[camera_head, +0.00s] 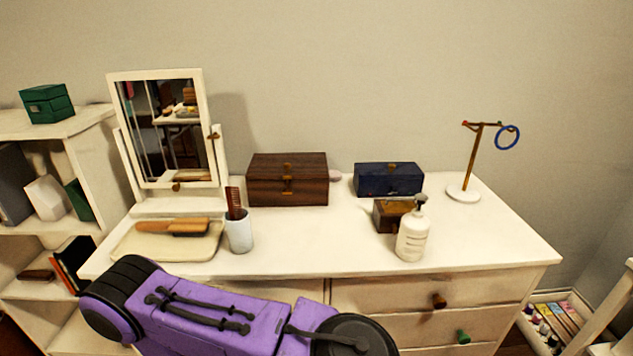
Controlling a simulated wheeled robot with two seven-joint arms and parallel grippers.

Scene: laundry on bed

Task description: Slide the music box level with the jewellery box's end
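On the white dressing table (310,257) stand three lidded boxes. A large dark-brown wooden box (260,188) with brass fittings is left of centre, likely the jewellery box. A dark blue box (375,182) stands to its right, with a gap between them. A small brown box (386,216), possibly the music box, sits in front of the blue box. Its front right part is hidden by a white pump bottle. No label shows which box is which. Neither gripper is in view; a purple and black link of my arm crosses the bottom.
The pump bottle (412,237) stands close in front of the small box. A mirror (163,135), a tray (135,240) with a brush (172,227), and a cup (239,234) with a comb are left. A stand (464,193) holds a blue ring at right. The table's front middle is clear.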

